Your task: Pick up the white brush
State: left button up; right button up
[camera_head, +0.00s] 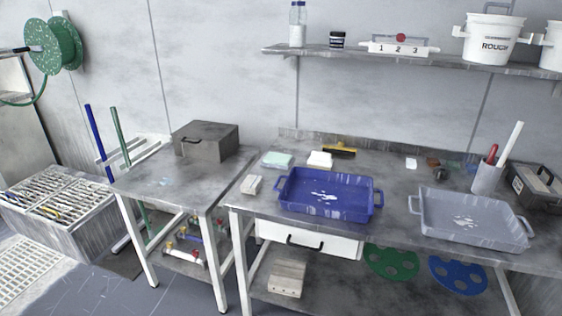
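I cannot tell for sure which thing is the white brush. A small off-white block (252,184) lies near the left front edge of the right-hand workbench, left of the blue tray; it may be the brush. A white flat piece (319,159) lies behind the blue tray, next to a yellow-handled tool (339,150). A long white stick (511,142) stands tilted in a grey cup (487,177) with a red-handled tool (492,153). Neither of my grippers is in view.
A blue tray (287,198) and a grey tray (437,237) stand on the workbench (393,215). A pale green pad (278,159) lies behind. A grey box (206,141) stands on the left table (145,187). The shelf (358,54) holds buckets and bottles.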

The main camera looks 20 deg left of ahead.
aim_at(317, 160)
jog(key=i+j+z, duration=0.1)
jog(key=z, duration=0.25)
jog(key=i+j+z, duration=0.1)
jog(key=z, duration=0.25)
jog(key=j+z, duration=0.3)
jog(key=i+j+z, duration=0.15)
jog(key=j, duration=0.2)
jog(key=j+z, duration=0.15)
jog(key=j, duration=0.25)
